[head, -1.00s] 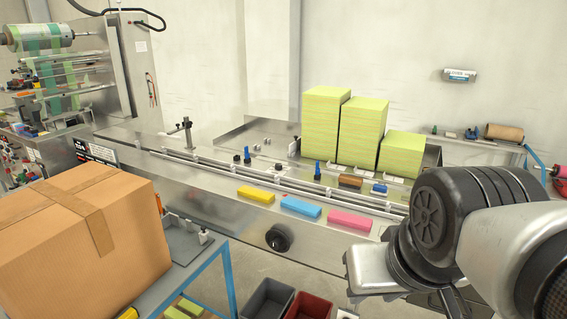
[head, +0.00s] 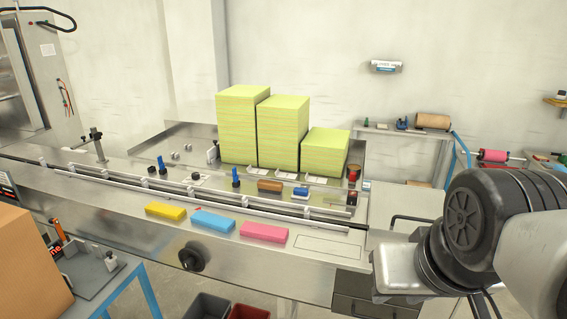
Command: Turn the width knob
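A round black knob (head: 192,258) sits on the front steel face of the conveyor (head: 100,220), left of the middle in the head view. It is the only large knob on that face. No label on it can be read, so I cannot confirm that it is the width knob. Several small black knobs, one of them here (head: 152,169), stand along the guide rails behind. My arm fills the right side of the view, well to the right of the front knob. My gripper's fingers are not in view.
Yellow, blue and pink cloth packs (head: 212,221) lie on the conveyor's front ledge above the knob. A cardboard box (head: 30,265) and a blue-framed stand (head: 140,285) are at the lower left. Grey and red bins (head: 248,312) sit on the floor below. Tall green stacks (head: 243,125) stand behind.

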